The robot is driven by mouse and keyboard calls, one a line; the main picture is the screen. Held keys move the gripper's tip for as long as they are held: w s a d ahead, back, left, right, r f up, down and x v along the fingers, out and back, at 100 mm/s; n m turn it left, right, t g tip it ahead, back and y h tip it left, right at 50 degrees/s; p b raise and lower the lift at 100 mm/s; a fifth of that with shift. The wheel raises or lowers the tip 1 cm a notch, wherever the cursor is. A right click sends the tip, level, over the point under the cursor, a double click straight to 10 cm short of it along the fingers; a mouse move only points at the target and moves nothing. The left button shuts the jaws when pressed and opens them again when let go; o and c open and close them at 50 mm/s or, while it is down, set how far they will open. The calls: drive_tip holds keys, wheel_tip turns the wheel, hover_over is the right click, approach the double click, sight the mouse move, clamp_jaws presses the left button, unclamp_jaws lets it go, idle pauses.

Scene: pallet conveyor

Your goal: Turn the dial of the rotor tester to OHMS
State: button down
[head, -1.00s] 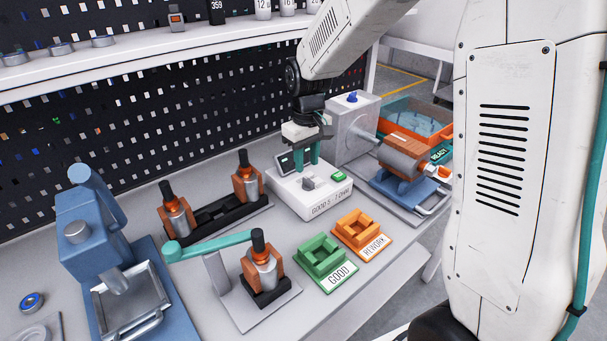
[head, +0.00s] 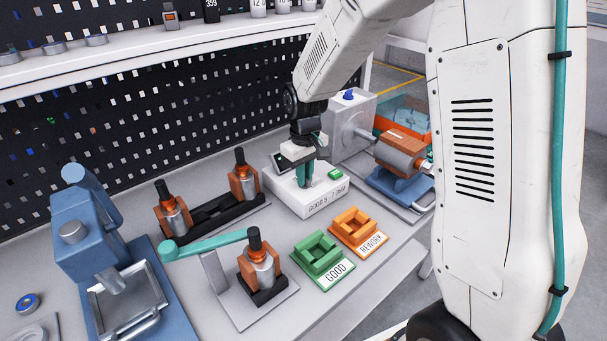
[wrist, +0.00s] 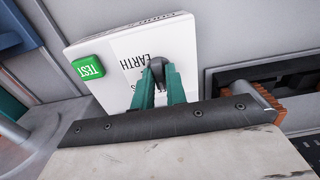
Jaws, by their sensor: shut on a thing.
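The rotor tester is a white box labelled GOOD 5-7 OHM (head: 325,203) at the back right of the bench. In the wrist view its white top (wrist: 112,47) shows the printed word EARTH and part of another word, mostly hidden by the fingers. My gripper (head: 304,184) has green fingers and reaches down onto the tester's top. In the wrist view the fingers (wrist: 158,78) are shut on the dark grey dial (wrist: 157,64). Which label the dial points at cannot be told. The green TEST button (wrist: 90,67) is beside the dial, apart from my fingers.
The green GOOD tray (head: 322,260) and orange REWORK tray (head: 358,232) stand in front of the tester. A blue stand with a copper-coloured rotor (head: 400,150) is to its right. A black rack with copper parts (head: 211,209) is to its left.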

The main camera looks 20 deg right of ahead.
drive_tip(key=shift+m, duration=0.3)
drive_tip(key=m, duration=0.8)
idle(0.6)
drive_tip(key=c, duration=1.5)
unclamp_jaws()
drive_tip(key=shift+o, duration=0.2)
drive_tip(key=shift+r, duration=0.1)
